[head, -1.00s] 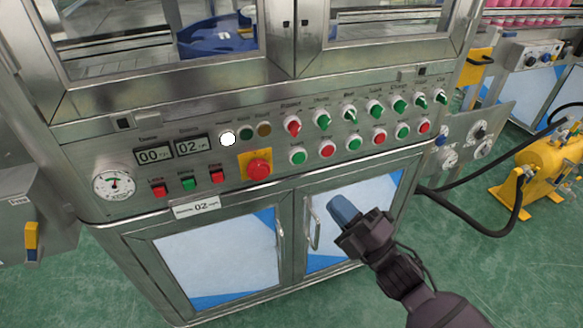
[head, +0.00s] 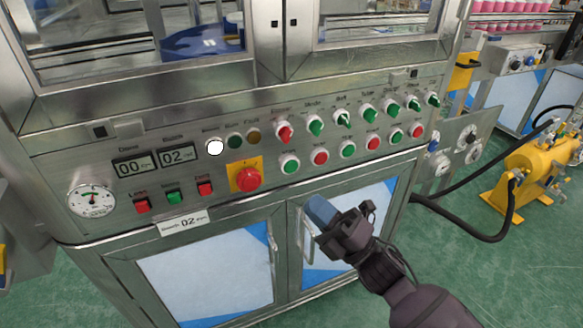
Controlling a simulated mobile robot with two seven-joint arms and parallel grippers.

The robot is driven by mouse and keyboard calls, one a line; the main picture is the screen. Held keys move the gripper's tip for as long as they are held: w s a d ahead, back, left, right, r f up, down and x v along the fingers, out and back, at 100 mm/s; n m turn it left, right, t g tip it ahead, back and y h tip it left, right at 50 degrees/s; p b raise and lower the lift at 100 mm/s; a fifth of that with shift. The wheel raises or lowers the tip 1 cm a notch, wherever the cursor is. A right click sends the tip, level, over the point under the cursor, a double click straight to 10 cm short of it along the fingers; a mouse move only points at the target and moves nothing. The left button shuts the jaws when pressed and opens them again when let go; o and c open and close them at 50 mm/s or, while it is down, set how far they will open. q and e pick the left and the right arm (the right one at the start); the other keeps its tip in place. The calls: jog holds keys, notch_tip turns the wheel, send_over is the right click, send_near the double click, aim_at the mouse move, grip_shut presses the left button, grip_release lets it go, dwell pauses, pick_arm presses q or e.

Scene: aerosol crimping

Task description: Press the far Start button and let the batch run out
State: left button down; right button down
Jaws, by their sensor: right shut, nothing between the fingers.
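The crimping machine's steel control panel (head: 225,195) fills the middle of the head view. Its lower row alternates green and red round buttons in white rings, from a green one (head: 290,165) on the left, through a middle green one (head: 348,149), to a green one (head: 395,137) and a red one (head: 417,131) at the far right. Their labels are too blurred to read. My right gripper (head: 320,211) has bluish fingertips, is shut and empty, and shows below the button row, in front of the cabinet doors, apart from the buttons. My left gripper is out of view.
A red mushroom button (head: 247,179) sits on a yellow plate left of the row. Selector knobs (head: 342,118) line the row above. Displays read 00 (head: 135,165) and 02 (head: 178,154); a white lamp (head: 215,147) glows. A yellow pump (head: 535,172) with black hoses stands right.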

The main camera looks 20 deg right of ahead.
aim_at(291, 167)
pick_arm(q)
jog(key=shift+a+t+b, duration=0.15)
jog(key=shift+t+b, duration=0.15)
jog(key=shift+b, duration=0.25)
pick_arm(e)
jog(key=w, duration=0.7)
jog(key=shift+w, duration=0.3)
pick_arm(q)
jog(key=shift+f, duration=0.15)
pick_arm(e)
jog(key=shift+a, duration=0.1)
jog(key=shift+w, duration=0.1)
dwell(1.0)
jog(key=shift+w, duration=0.35)
